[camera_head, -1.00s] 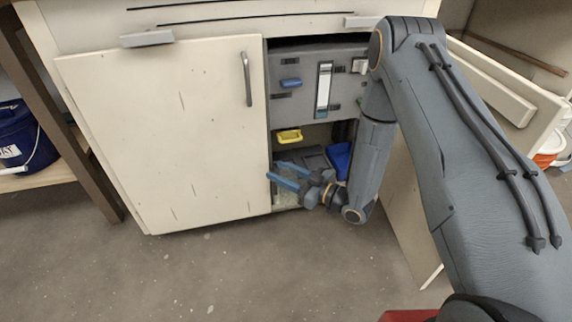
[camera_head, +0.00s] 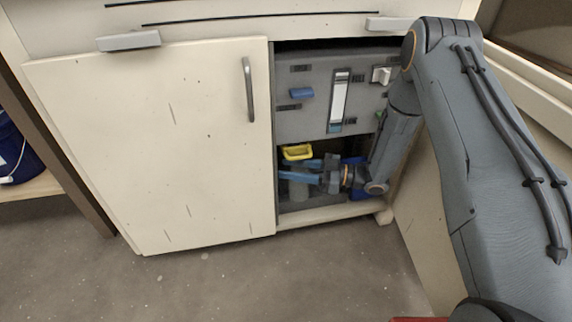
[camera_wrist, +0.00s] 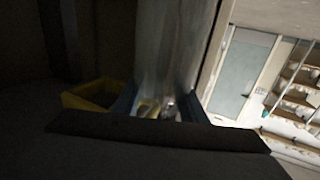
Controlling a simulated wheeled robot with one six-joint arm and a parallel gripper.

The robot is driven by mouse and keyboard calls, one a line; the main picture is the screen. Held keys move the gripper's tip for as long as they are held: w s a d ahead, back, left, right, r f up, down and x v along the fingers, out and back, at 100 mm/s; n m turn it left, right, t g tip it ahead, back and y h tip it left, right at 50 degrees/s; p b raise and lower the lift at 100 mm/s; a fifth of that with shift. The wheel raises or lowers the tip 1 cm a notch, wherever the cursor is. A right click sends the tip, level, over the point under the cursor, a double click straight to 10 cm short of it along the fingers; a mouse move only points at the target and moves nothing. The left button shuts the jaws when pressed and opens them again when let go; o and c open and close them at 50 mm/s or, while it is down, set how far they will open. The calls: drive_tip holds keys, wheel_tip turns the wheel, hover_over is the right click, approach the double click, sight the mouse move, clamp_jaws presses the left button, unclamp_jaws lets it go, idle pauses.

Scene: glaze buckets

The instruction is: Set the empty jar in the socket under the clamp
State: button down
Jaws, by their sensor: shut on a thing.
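My gripper (camera_head: 300,170) reaches into the open lower cabinet, its two blue fingers pointing left. It is shut on a clear, greyish jar (camera_wrist: 175,45), which stands between the blue fingers in the wrist view. In the head view the jar (camera_head: 298,188) shows faintly around and below the fingers. A yellow open-framed part (camera_head: 297,152), perhaps the clamp, sits just above the fingers, under the grey panel. It also shows left of the jar in the wrist view (camera_wrist: 92,94). I cannot make out the socket; the space below is dark and partly covered by my gripper.
The grey panel (camera_head: 310,120) with a blue handle (camera_head: 302,93) and a white strip gauge fills the upper opening. A closed cream door (camera_head: 150,150) bounds it on the left. A blue object (camera_head: 356,190) lies behind my wrist. The cabinet's front sill (camera_head: 330,213) runs below.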

drive_tip(key=w+a+f+b, duration=0.2)
drive_tip(key=w+b, duration=0.3)
drive_tip(key=w, duration=0.3)
drive_tip(key=shift+w+a+f, duration=0.2)
drive_tip(key=shift+f, duration=0.65)
drive_tip(key=c, duration=1.1)
unclamp_jaws()
drive_tip(key=d+p, duration=0.2)
drive_tip(key=d, duration=0.5)
drive_tip(key=shift+s+d+p, duration=0.25)
drive_tip(key=shift+s+p, duration=0.05)
drive_tip(key=shift+s, duration=0.15)
